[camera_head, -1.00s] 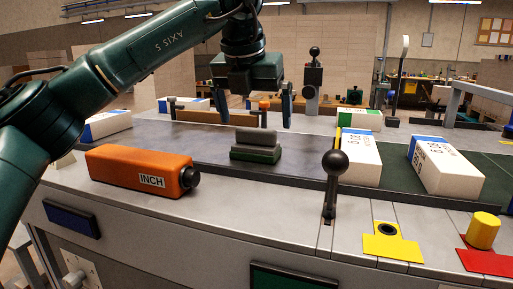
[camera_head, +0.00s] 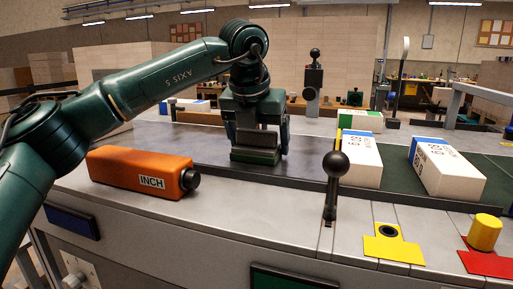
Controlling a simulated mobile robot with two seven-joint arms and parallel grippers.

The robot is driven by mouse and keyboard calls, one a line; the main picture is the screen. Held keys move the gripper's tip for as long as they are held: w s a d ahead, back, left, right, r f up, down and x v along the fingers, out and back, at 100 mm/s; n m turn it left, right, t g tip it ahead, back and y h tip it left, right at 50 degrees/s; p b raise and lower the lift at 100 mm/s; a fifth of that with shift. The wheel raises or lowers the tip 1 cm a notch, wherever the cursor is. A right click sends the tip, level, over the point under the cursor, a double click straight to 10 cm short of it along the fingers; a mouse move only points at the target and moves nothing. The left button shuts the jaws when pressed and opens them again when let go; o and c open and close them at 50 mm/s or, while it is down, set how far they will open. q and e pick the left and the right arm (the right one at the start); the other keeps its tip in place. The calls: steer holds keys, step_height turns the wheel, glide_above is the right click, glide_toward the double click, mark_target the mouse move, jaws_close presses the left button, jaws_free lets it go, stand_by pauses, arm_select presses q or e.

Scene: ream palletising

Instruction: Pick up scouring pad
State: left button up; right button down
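The scouring pad (camera_head: 255,157) is a dark green block with a grey upper part. It rests on the dark grey work surface in the middle of the view. My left gripper (camera_head: 257,143) points down over it, with one finger at its left side and one at its right side. The fingers hide part of the pad's upper half and sides. Whether they touch the pad or leave a small gap cannot be told. My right gripper is not in view.
An orange box marked INCH (camera_head: 142,171) lies at front left. A black ball-topped lever (camera_head: 334,165) stands at right front. White-and-blue reams (camera_head: 360,160) lie to the right. A yellow knob (camera_head: 484,232) is at far right. Dark surface (camera_head: 205,148) left of the pad is clear.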

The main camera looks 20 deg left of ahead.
arm_select(q)
steer(key=c, duration=0.6)
steer(key=shift+o, duration=0.2)
